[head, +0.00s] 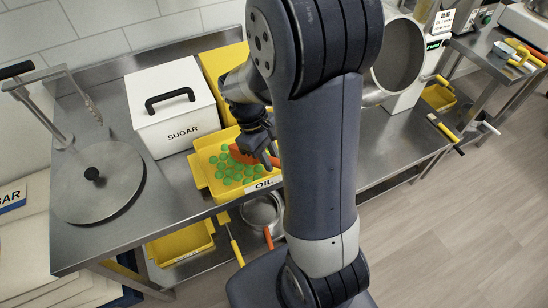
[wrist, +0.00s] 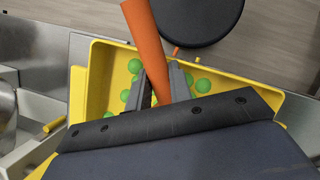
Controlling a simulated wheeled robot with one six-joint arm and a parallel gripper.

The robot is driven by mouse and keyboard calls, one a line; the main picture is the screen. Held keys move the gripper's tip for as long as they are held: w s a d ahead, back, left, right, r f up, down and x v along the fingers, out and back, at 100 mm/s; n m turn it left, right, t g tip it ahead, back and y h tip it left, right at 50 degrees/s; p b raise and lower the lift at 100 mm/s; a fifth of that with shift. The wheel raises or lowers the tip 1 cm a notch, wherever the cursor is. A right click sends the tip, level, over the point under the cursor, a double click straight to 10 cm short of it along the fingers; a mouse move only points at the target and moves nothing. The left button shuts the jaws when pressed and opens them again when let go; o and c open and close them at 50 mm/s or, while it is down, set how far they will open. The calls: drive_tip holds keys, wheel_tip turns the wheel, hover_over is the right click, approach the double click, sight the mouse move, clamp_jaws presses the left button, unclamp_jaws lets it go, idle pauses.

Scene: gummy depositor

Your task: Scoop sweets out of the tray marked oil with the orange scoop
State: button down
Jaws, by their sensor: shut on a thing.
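The yellow tray marked OIL (head: 200,176) stands on the steel table and holds several green sweets (head: 229,173). In the wrist view its yellow wall (wrist: 97,75) and some green sweets (wrist: 205,84) show around my fingers. My gripper (head: 262,150) is over the tray's right part. It is shut on the orange scoop (head: 243,156), whose orange handle (wrist: 146,35) runs up between the fingers in the wrist view. The scoop's far end is hidden behind my gripper in the wrist view. I cannot tell how deep the scoop sits among the sweets.
A white SUGAR box (head: 172,118) stands behind the tray, and a yellow container (head: 222,72) is beside it. A round steel plate with a knob (head: 97,182) is at the left. My arm hides the table right of the tray.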

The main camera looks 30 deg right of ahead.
drive_tip(key=shift+w+a, duration=0.35)
drive_tip(key=shift+w, duration=0.2)
drive_tip(key=shift+w+a, duration=0.3)
drive_tip(key=shift+w, duration=0.25)
drive_tip(key=shift+s+d+r+t+y+p, duration=0.2)
drive_tip(key=shift+s+r+t+y+p, duration=0.15)
drive_tip(key=shift+r+p, duration=0.95)
drive_tip(key=shift+s+d+r+t+y+p, duration=0.2)
drive_tip(key=shift+r+t+p, duration=0.4)
drive_tip(key=shift+r, duration=1.35)
drive_tip(key=shift+s+d+r+t+y+p, duration=0.15)
drive_tip(key=shift+s+r+t+p, duration=0.15)
drive_tip(key=shift+r+p, duration=1.1)
drive_tip(key=shift+r+b, duration=0.15)
drive_tip(key=shift+b, duration=0.15)
drive_tip(key=c, duration=1.8)
unclamp_jaws()
drive_tip(key=shift+c, duration=0.2)
clamp_jaws()
drive_tip(key=shift+s+a, duration=0.1)
